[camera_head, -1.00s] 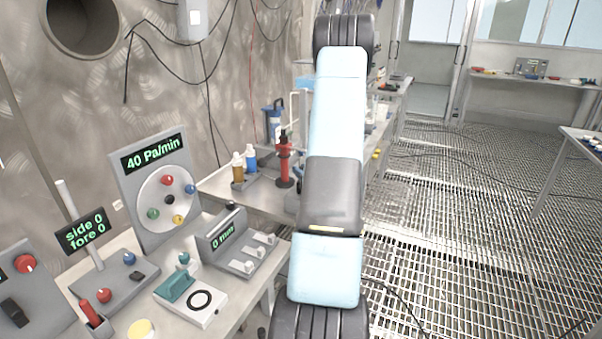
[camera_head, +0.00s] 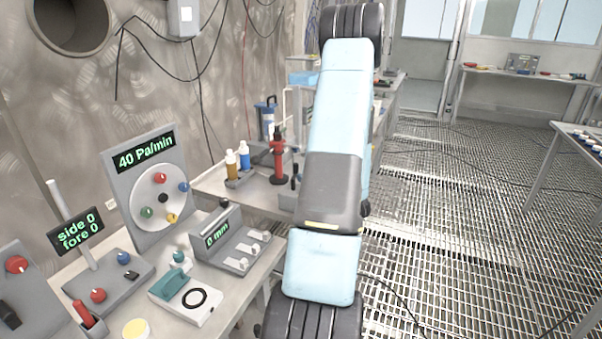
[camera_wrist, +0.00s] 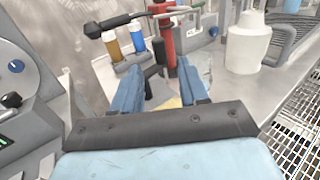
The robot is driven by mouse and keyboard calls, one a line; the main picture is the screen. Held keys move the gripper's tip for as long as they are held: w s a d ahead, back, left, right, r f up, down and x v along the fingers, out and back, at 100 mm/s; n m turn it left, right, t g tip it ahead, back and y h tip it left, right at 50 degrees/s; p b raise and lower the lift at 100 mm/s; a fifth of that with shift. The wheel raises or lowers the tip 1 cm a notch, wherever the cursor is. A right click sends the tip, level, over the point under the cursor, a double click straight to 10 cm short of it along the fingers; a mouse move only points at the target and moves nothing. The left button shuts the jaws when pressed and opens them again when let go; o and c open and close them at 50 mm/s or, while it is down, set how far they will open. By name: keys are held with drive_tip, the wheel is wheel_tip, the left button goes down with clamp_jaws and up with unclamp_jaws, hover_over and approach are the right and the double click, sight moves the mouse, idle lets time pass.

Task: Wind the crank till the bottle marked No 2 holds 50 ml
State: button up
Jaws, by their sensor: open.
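My gripper (camera_wrist: 161,88) shows in the wrist view, with its two blue fingers apart and nothing seen between them. In the head view my arm hides it. A red upright device (camera_head: 278,160) stands on the bench beyond. In the wrist view this red device (camera_wrist: 167,45) is ahead of the fingertips, with a black bar (camera_wrist: 125,19) across its top. I cannot tell whether it is the crank. An amber bottle (camera_wrist: 112,45) and a blue bottle (camera_wrist: 137,38), both white-topped, stand left of it. A white bottle (camera_wrist: 247,45) stands to the right. No No 2 mark is readable.
A panel reading 40 Pa/min (camera_head: 146,185), a 0 mm unit (camera_head: 228,243) and a side/fore display (camera_head: 76,231) crowd the near bench. A blue-topped cylinder (camera_head: 266,118) stands farther back. The grated floor (camera_head: 450,220) at right is open.

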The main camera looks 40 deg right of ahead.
drive_tip(key=shift+s+a, duration=0.15)
drive_tip(key=shift+s, duration=0.75)
drive_tip(key=shift+s+a, duration=0.2)
drive_tip(key=shift+s, duration=0.7)
drive_tip(key=shift+s+a, duration=0.15)
drive_tip(key=shift+s, duration=0.75)
